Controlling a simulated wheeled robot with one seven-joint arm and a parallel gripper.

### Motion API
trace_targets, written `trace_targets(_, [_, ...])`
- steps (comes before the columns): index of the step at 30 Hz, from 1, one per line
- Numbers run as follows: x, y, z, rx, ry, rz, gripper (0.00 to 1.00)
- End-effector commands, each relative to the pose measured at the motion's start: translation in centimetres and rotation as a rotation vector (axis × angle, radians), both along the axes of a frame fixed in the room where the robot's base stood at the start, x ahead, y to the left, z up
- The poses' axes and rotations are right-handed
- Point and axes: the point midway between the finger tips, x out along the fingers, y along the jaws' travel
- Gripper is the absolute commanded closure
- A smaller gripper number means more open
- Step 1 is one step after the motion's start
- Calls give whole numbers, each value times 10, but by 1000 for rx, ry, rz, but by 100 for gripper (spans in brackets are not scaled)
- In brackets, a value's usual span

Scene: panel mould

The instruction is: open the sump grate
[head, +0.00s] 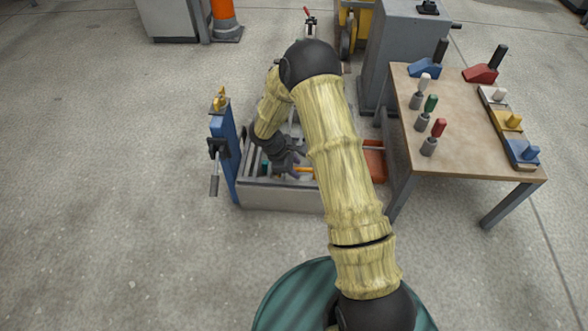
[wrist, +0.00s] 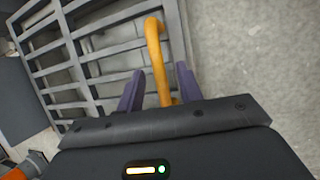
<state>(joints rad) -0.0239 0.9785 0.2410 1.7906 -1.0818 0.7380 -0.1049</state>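The sump grate (wrist: 85,55) is a lattice of grey metal bars that fills the upper left of the wrist view. An orange-yellow bar handle (wrist: 154,50) with a bent end stands out at its right side. My gripper (wrist: 160,82) is open, with one purple finger on each side of the handle and visible gaps between. In the head view my gripper (head: 290,163) is low over the grey box-like pit frame (head: 280,196), and a bit of the orange handle (head: 304,170) shows beside it. My arm hides much of the grate there.
A blue post (head: 226,150) with a clamp lever stands at the frame's left. A table (head: 455,125) with several coloured handled tools is at the right, near a grey cabinet (head: 408,50). An orange cone (head: 225,18) is behind. The floor at left is clear.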

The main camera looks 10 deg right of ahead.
Motion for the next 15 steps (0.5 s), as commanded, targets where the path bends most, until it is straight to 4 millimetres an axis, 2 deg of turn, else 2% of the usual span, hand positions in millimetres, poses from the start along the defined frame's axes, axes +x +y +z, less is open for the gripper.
trace_targets(7, [0,0,0,0,-1,0,64])
trace_targets(8, [0,0,0,1,-1,1,68])
trace_targets(13, [0,0,0,0,-1,0,100])
trace_targets(15, [0,0,0,0,-1,0,100])
